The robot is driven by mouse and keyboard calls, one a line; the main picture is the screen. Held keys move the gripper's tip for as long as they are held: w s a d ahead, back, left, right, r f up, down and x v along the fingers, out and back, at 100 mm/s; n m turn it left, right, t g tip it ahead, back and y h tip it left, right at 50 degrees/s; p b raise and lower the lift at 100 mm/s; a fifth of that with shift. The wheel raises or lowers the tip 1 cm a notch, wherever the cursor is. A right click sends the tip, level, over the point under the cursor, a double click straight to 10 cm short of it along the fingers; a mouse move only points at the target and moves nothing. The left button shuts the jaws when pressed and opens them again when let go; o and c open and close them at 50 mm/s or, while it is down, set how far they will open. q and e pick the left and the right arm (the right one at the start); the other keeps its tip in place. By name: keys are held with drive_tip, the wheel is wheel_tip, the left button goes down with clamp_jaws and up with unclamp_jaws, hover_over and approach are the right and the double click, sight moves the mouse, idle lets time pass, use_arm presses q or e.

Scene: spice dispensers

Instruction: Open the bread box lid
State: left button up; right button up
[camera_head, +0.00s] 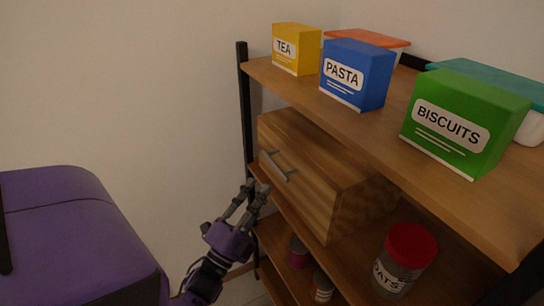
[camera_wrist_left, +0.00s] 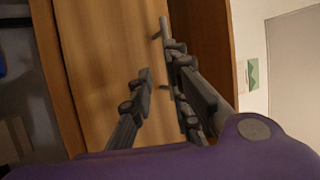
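The bread box (camera_head: 325,185) is a wooden box on the middle shelf. Its front lid (camera_head: 278,158) looks shut and carries a grey bar handle (camera_head: 275,166). My left gripper (camera_head: 256,188) is just in front of the box, below and to the left of the handle, with its fingers apart. In the left wrist view the lid (camera_wrist_left: 110,50) fills the middle. The handle (camera_wrist_left: 165,30) shows beyond the open fingers (camera_wrist_left: 163,70), close to the right finger; I cannot tell whether they touch. My right gripper is not in view.
The top shelf (camera_head: 395,125) holds a yellow tea box (camera_head: 296,50), a blue pasta box (camera_head: 355,75), a green biscuits box (camera_head: 465,120) and lidded tubs. A red-lidded oats jar (camera_head: 403,262) and small jars stand below. A black post (camera_head: 245,110) rises near my gripper. Bare wall lies left.

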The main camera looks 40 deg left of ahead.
sight(274, 164)
use_arm(q)
drive_tip(key=x, duration=0.2)
drive_tip(key=p+x, duration=0.1)
drive_tip(key=x, duration=0.2)
drive_tip(key=r+x, duration=0.1)
drive_tip(key=x, duration=0.2)
drive_tip(key=shift+s+r+p, duration=0.1)
drive_tip(key=shift+s+p, duration=0.05)
drive_tip(key=shift+p, duration=0.25)
clamp_jaws()
